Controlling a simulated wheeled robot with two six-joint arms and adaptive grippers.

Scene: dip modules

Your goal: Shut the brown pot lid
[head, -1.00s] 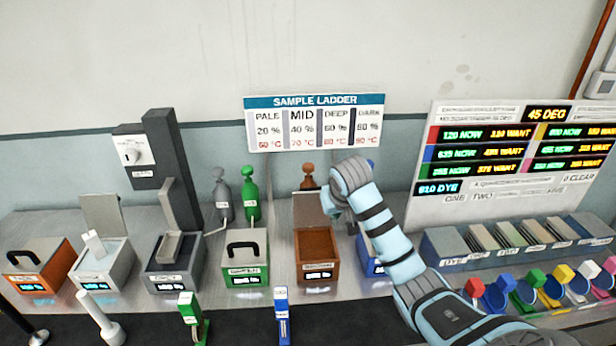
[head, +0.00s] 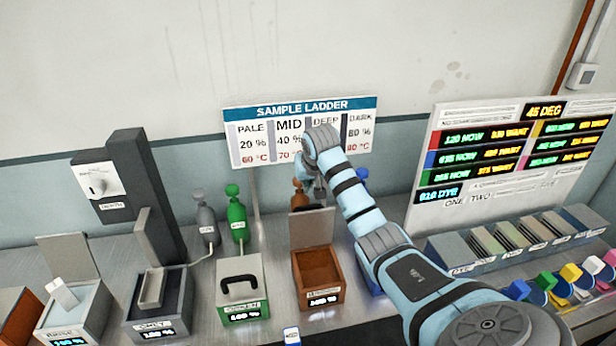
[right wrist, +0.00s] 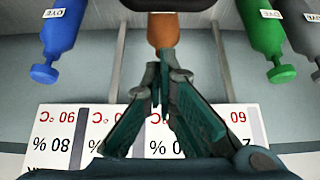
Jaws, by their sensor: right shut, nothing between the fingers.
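The brown pot (head: 330,297) is an open-topped box with a lit label on its front. Its lid (head: 312,228) stands upright at the pot's back edge, its pale grey face toward me. My right gripper (head: 318,192) is behind and just above the lid's top edge, partly hidden by my wrist. In the right wrist view its fingers (right wrist: 165,62) are together with nothing between them, in front of a brown bottle (right wrist: 160,32). Whether the fingers touch the lid cannot be told. My left gripper does not show.
The green pot (head: 240,288) is closed, left of the brown one. A blue pot to the right is mostly hidden by my arm. Green (head: 237,215) and grey (head: 205,220) bottles stand behind. The sample ladder sign (head: 250,150) is on the wall close behind my gripper.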

